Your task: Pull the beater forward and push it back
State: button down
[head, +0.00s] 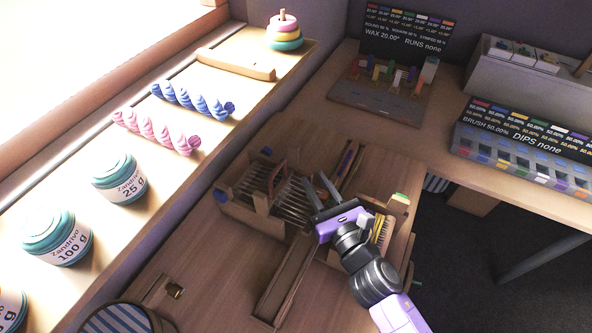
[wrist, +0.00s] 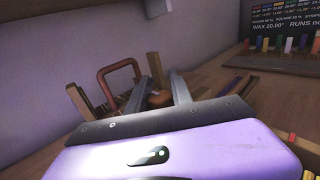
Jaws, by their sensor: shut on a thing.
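The small wooden loom (head: 262,205) sits on the table, with pale warp threads across its frame. A reddish-brown arched handle stands over it and also shows in the wrist view (wrist: 117,72). My gripper (head: 312,178) is at the loom's right end, pointing away from me. In the wrist view its two fingers (wrist: 158,80) stand on either side of a light wooden upright (wrist: 155,68) with a round brown knob (wrist: 160,98), which I take for part of the beater. The fingers are closed on it. Their exact contact and the rest of the beater are hidden.
Jars (head: 118,178) and twisted yarn skeins (head: 193,102) line the sill at left. A crayon rack with a dark sign (head: 405,40) stands behind. Bare tabletop (head: 215,265) lies in front.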

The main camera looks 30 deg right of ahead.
jog(key=s+d, duration=0.1)
jog(key=s, duration=0.1)
jog(key=s+d, duration=0.2)
jog(key=shift+s, duration=0.1)
jog(key=c, duration=1.1)
grip_release()
jog(key=shift+s+d, duration=0.1)
jog(key=shift+c, duration=0.2)
jog(key=s+b, duration=0.3)
jog(key=s, duration=0.4)
jog(key=shift+s+a, duration=0.25)
jog(key=shift+s, duration=0.1)
